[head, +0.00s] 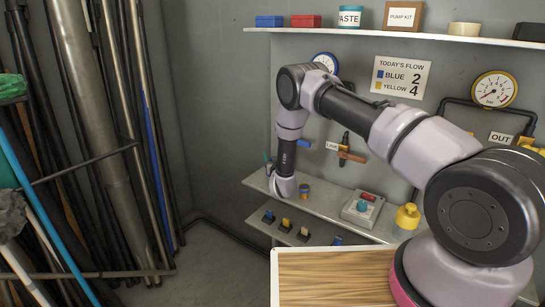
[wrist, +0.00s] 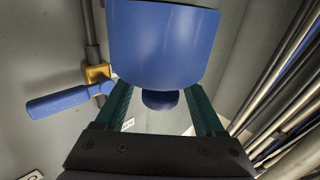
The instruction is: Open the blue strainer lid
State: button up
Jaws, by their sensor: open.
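A large blue cylinder (wrist: 160,45), which looks like the blue strainer, fills the top middle of the wrist view. A smaller dark blue knob (wrist: 160,100) sticks out from its near end. My gripper (wrist: 158,94) is open, with one green finger on each side of the knob. I cannot tell whether the fingers touch it. In the head view my gripper (head: 268,161) is mostly hidden behind my wrist, with a bit of green finger showing. The strainer is not clearly visible there.
A blue lever handle (wrist: 58,102) on a brass valve (wrist: 98,74) sits left of the cylinder in the wrist view. Pipes (wrist: 285,110) stand at right. In the head view, a lower shelf (head: 325,203) holds a button box (head: 362,208) and a yellow fitting (head: 407,216).

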jog(key=shift+w, duration=0.15)
grip_shut()
dwell(1.4)
